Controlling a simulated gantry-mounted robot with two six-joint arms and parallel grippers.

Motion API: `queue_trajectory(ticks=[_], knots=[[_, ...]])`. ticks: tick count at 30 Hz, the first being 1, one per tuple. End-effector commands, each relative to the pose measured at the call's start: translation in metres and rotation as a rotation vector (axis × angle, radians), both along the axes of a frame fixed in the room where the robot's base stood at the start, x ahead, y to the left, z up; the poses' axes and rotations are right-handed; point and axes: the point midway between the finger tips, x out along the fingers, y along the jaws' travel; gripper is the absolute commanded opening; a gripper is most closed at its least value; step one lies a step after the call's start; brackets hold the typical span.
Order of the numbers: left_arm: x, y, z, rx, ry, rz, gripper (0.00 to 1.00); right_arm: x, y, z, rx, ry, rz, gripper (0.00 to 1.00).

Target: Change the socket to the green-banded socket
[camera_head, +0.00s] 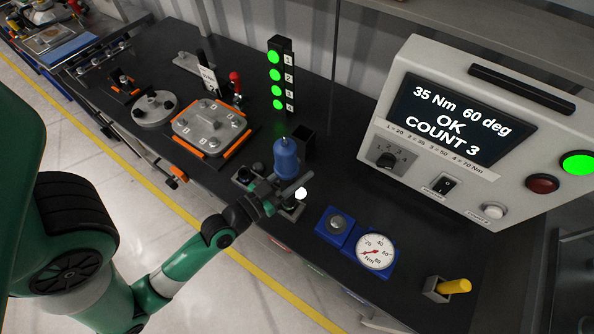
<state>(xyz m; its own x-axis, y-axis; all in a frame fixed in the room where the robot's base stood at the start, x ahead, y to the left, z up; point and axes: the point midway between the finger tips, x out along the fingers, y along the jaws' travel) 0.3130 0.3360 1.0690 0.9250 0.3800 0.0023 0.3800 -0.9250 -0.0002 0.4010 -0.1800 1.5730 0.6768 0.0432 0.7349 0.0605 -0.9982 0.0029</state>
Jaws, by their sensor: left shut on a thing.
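My left gripper (271,192) reaches in from the lower left and is shut on a blue upright tool (287,158) with a grey lower part. The tool is over a small dark block (243,176) on the bench that looks like a socket holder. I cannot tell whether the tool touches the block. The gripper and tool hide much of the block. No green band on a socket can be made out, and the tool's lower end is hidden. My right gripper is not in view.
The controller (468,125) reads "35 Nm 60 deg OK COUNT 3". A light stack (281,77) shows green lamps. A clamped plate (211,127) lies left on the dark bench. A dial gauge (375,251) and a yellow-handled item (454,286) are at right.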

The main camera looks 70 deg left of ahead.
Motion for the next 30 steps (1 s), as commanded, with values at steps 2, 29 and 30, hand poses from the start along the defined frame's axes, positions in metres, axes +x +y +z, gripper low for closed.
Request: queue_trajectory(ticks=[2, 29, 30], knots=[[0.0, 0.0, 0.01, 0.002, -0.004, 0.001, 0.0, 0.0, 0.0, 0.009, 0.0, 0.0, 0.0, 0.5], [0.001, -0.001, 0.039, 0.003, -0.004, -0.005, 0.0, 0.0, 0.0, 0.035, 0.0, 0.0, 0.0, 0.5], [0.003, -0.003, 0.04, 0.003, -0.004, -0.011, 0.0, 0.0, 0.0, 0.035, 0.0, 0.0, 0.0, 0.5]])
